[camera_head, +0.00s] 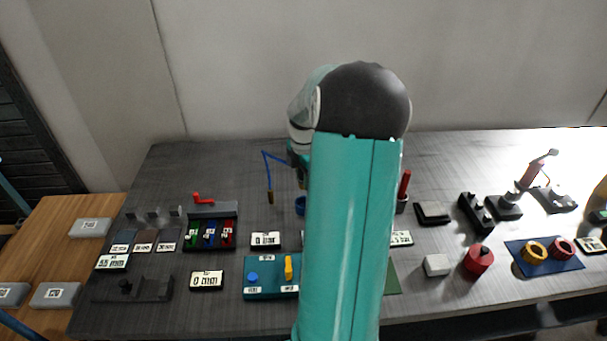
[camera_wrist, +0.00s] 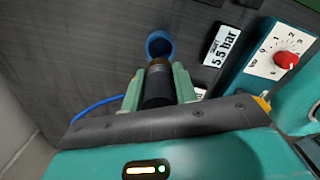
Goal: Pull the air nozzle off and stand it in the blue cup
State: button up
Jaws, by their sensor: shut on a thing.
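In the wrist view, my gripper (camera_wrist: 158,78) is shut on a dark cylindrical air nozzle (camera_wrist: 157,89) with a brownish end. The blue cup (camera_wrist: 160,39) shows just beyond that end, its round opening facing the camera. I cannot tell whether the nozzle's end overlaps the rim or is apart from it. A blue hose (camera_wrist: 94,109) runs behind the left finger. In the head view, the blue hose (camera_head: 265,165) hangs with a brass-coloured end, left of my wrist. The cup (camera_head: 299,206) is partly hidden by my arm, and my fingers are mostly hidden.
A "5.5 bar" label (camera_wrist: 222,46) and a panel with a red knob (camera_wrist: 285,60) lie right of the cup. In the head view, a rack of coloured blocks (camera_head: 210,231) stands left and a red cylinder (camera_head: 478,260) right. My arm hides the table's middle.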

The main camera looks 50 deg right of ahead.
jog(key=shift+f, duration=2.5)
jog(key=shift+f, duration=0.6)
jog(key=shift+f, duration=0.35)
jog(key=shift+f, duration=0.2)
jog(key=o, duration=1.2)
jog(key=shift+c, duration=0.2)
jog(key=shift+f, duration=0.1)
notch_tip(320, 180, up, 14)
jog(key=shift+f, duration=0.1)
